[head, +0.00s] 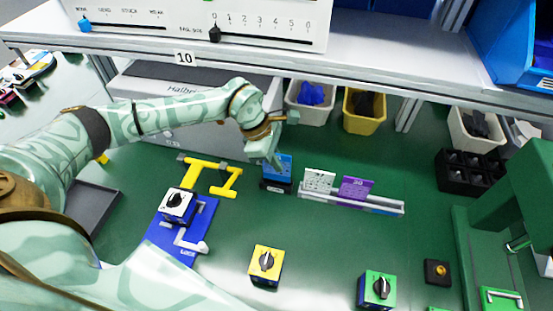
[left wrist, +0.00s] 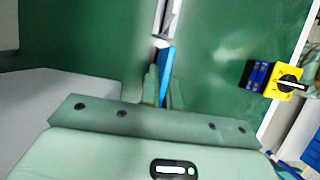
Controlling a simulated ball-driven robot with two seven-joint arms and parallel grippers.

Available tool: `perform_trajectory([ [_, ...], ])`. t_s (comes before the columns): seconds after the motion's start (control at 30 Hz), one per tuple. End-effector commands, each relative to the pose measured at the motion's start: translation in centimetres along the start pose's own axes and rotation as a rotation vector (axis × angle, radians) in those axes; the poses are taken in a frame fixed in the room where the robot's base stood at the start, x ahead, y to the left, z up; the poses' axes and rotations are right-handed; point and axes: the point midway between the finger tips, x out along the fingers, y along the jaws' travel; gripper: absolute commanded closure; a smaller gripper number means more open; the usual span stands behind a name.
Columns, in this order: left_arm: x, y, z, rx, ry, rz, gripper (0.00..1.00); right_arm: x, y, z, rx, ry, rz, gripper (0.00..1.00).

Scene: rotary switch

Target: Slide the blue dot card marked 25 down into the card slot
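The blue dot card (head: 278,168) stands roughly upright above the dark card slot block (head: 275,187), which has a white label on its front. The card's lower edge meets the block's top in the picture; I cannot tell how deep it sits. My left gripper (head: 271,154) is at the card's upper part, shut on it. In the left wrist view the blue card (left wrist: 166,72) shows edge-on between the two fingertips. Its number is too small to read.
Right of the slot, a grey rail (head: 380,207) holds a white card (head: 319,181) and a purple card (head: 355,189). Yellow (head: 266,265) and green (head: 377,290) switch boxes sit in front. A shelf (head: 350,68) and bins are behind.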

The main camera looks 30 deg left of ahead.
Motion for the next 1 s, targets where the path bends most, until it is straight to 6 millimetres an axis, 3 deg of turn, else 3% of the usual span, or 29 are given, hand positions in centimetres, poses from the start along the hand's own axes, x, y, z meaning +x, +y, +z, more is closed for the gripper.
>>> perform_trajectory([
  [1.0,1.5,0.0,-0.6,0.000,0.000,0.000,1.00,0.8,0.2,0.3,-0.001,-0.007,0.002,0.64],
])
